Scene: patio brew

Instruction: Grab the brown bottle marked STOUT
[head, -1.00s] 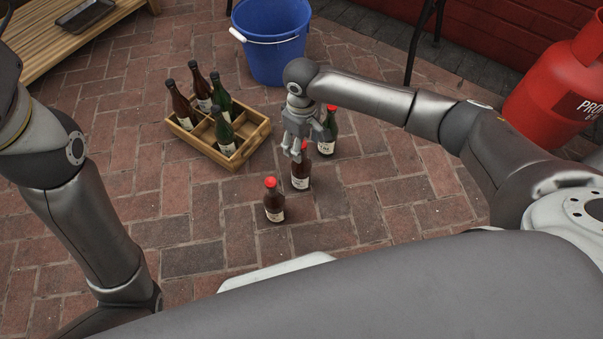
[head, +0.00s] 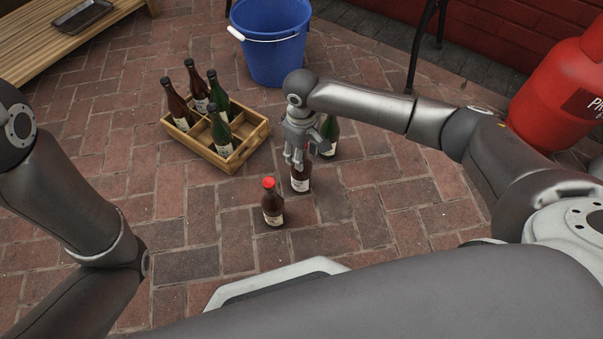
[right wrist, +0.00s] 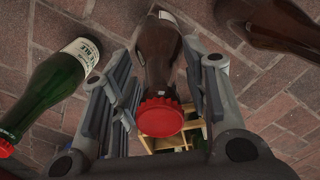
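My right gripper (head: 296,160) is over a brown bottle (head: 301,180) standing on the bricks. In the right wrist view this bottle (right wrist: 158,62) has a red cap and sits between the open fingers, with gaps at both sides; its label text is not legible. A second brown bottle (head: 272,205) with a red cap stands nearer to me, its label too small to read; a brown bottle (right wrist: 270,25) also shows at the wrist view's upper right. I cannot tell which is marked STOUT. My left gripper is out of view.
A green bottle (head: 331,132) stands just behind my right gripper; it also shows in the wrist view (right wrist: 50,88). A wooden crate (head: 239,155) holds several bottles. A blue bucket (head: 270,45) and a red gas cylinder (head: 560,95) stand farther back. The bricks left of the nearer bottle are clear.

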